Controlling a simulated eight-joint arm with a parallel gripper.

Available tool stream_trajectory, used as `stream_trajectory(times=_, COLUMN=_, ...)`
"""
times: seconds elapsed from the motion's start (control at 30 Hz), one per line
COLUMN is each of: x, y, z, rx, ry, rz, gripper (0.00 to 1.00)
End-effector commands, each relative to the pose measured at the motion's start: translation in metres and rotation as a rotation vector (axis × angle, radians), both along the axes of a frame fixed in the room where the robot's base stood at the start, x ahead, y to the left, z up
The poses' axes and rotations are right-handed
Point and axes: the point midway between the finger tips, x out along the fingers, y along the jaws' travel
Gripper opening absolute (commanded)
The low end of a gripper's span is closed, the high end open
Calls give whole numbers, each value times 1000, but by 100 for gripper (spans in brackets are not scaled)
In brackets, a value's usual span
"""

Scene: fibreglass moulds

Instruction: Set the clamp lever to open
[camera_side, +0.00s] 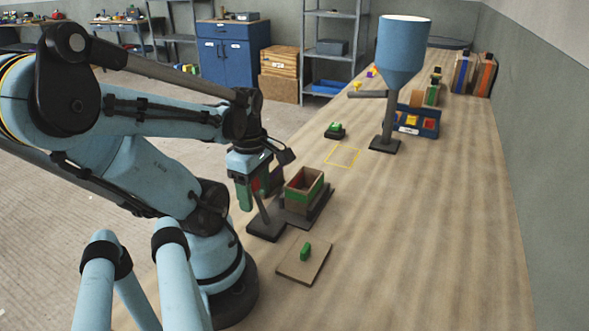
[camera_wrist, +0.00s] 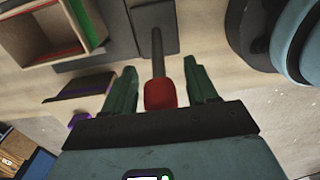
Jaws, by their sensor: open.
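The clamp lever is a dark rod (camera_wrist: 157,50) with a red knob (camera_wrist: 160,95), rising from a dark base (camera_side: 266,229) beside a wooden box with a green band (camera_side: 318,190). In the wrist view the knob sits between the two green fingers of my gripper (camera_wrist: 161,72), with a gap on each side. In the side view my gripper (camera_side: 259,192) points down around the lever's top, and the rod (camera_side: 262,208) leans. My gripper is open. The fingers partly hide the knob in the side view.
A wooden board (camera_side: 290,273) with a green peg (camera_side: 305,251) lies in front. A green and black item (camera_side: 335,131) and a yellow outline (camera_side: 343,156) are farther back. A blue hopper (camera_side: 402,55) stands behind, near a blue bin (camera_side: 428,130). The table's right side is clear.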

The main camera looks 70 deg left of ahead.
Motion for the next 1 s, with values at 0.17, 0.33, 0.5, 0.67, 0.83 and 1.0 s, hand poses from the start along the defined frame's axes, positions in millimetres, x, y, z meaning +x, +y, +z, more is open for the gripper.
stream_trajectory(times=0.17, x=0, y=0, z=0, rx=0, ry=0, rz=0, gripper=51)
stream_trajectory(times=0.33, x=0, y=0, z=0, rx=0, ry=0, rz=0, gripper=25)
stream_trajectory(times=0.5, x=0, y=0, z=0, rx=0, ry=0, rz=0, gripper=0)
stream_trajectory(times=0.67, x=0, y=0, z=0, rx=0, ry=0, rz=0, gripper=0)
stream_trajectory(times=0.83, x=1, y=-1, z=1, rx=8, ry=8, rz=-2, gripper=0)
stream_trajectory(times=1.0, x=4, y=-3, z=2, rx=38, ry=38, rz=-6, gripper=0)
